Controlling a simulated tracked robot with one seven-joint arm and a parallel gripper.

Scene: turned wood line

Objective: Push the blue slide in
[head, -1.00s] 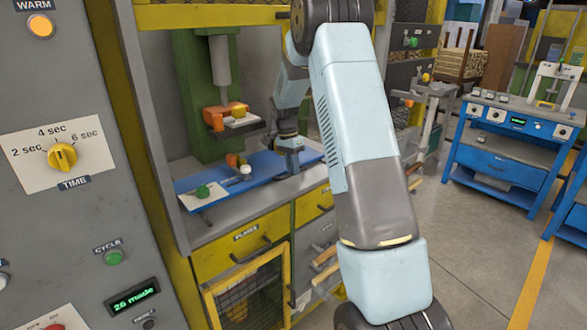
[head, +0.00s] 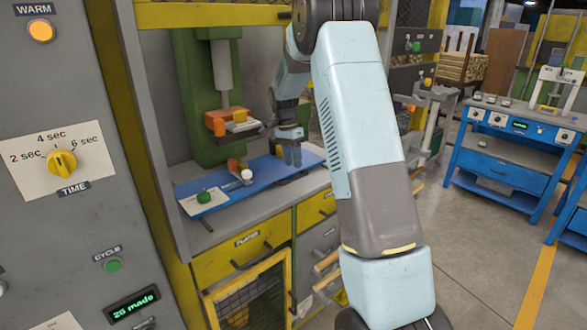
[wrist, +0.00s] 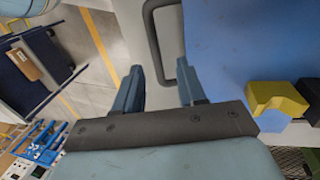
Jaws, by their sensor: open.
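The blue slide (head: 238,195) lies flat under the green press column, its left end sticking out toward the front. A green knob (head: 204,196) sits on a pale plate at that end. In the wrist view a broad blue surface (wrist: 245,40), which looks like the slide, fills the upper right. My gripper (head: 292,162) is over the right part of the slide, fingers pointing down; I cannot tell whether it touches. In the wrist view my gripper (wrist: 158,78) is open and empty. A dark loop handle (wrist: 152,35) shows just beyond and between the fingertips.
The green press column (head: 203,90) with an orange fixture (head: 216,124) stands behind the slide. Yellow drawers (head: 240,250) are below. The grey control panel (head: 60,230) stands at left. A yellow block (wrist: 275,98) is right of my gripper.

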